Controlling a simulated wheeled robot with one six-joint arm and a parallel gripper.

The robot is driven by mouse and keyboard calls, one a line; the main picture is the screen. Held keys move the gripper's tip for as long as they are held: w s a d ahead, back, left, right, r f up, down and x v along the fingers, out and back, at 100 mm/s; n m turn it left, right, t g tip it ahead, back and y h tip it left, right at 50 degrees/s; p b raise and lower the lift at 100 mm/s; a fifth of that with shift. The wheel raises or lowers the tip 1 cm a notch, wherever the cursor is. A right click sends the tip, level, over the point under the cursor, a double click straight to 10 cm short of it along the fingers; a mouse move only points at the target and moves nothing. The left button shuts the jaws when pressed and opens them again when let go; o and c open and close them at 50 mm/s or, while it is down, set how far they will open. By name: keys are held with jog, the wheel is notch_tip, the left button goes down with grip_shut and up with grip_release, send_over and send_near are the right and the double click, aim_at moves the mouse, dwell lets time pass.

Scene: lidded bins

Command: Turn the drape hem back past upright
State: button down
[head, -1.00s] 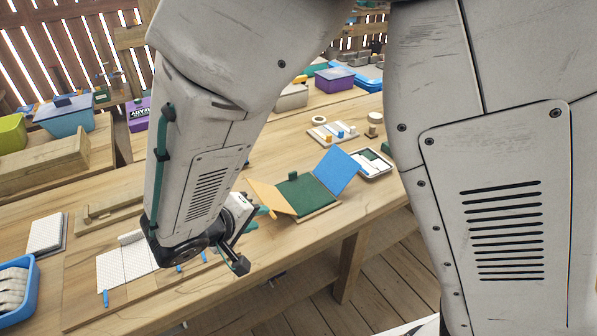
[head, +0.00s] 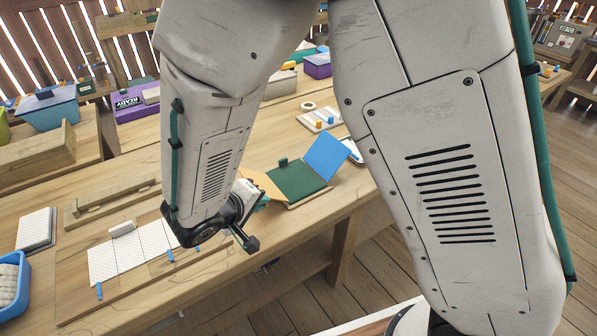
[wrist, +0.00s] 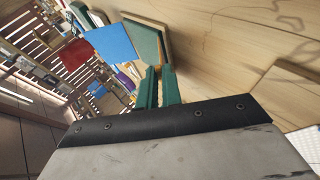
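A white gridded sheet (head: 133,250) with blue tabs lies on the bench at the left in the head view, with a small white roll (head: 122,228) at its far edge. Farther right is a green panel (head: 297,178) with a raised blue flap (head: 326,158) and an orange flap (head: 263,185). I cannot tell which of these is the drape hem. My gripper (head: 264,201) is beside the orange flap, partly hidden by my wrist. In the wrist view its green fingers (wrist: 159,84) are close together with nothing visible between them. The blue flap (wrist: 111,42) and green panel (wrist: 149,42) are beyond them.
A wooden rail piece (head: 115,200) lies behind the white sheet. A white pad (head: 37,228) and a blue tray (head: 14,280) are at the far left. A board with small pegs (head: 319,120) stands beyond the panel.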

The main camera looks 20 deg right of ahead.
jog(key=shift+r, duration=0.1)
jog(key=shift+w+d+r+m+g+y, duration=0.15)
jog(key=shift+d+r+g+y, duration=0.1)
jog(key=shift+d+r+y, duration=0.3)
jog(key=shift+w+d+r+m+g+y, duration=0.15)
jog(key=shift+d+r+g+y, duration=0.15)
jog(key=shift+y, duration=0.35)
jog(key=shift+d, duration=0.1)
jog(key=shift+w+d+r+g+y, duration=0.15)
jog(key=shift+d+r+y, duration=0.2)
jog(key=shift+d+y, duration=0.15)
jog(key=shift+w+d+r+g+y, duration=0.15)
jog(key=shift+d+r+y, duration=0.15)
jog(key=shift+d+y, duration=0.2)
jog(key=shift+w+d+r+m+g+y, duration=0.15)
jog(key=shift+d+r+m+g+y, duration=0.1)
jog(key=shift+d+y, duration=0.3)
jog(key=shift+w+d+r+m+g+y, duration=0.1)
jog(key=shift+w+d+r+m+y, duration=0.1)
jog(key=shift+d+y, duration=0.35)
jog(key=shift+d, duration=0.1)
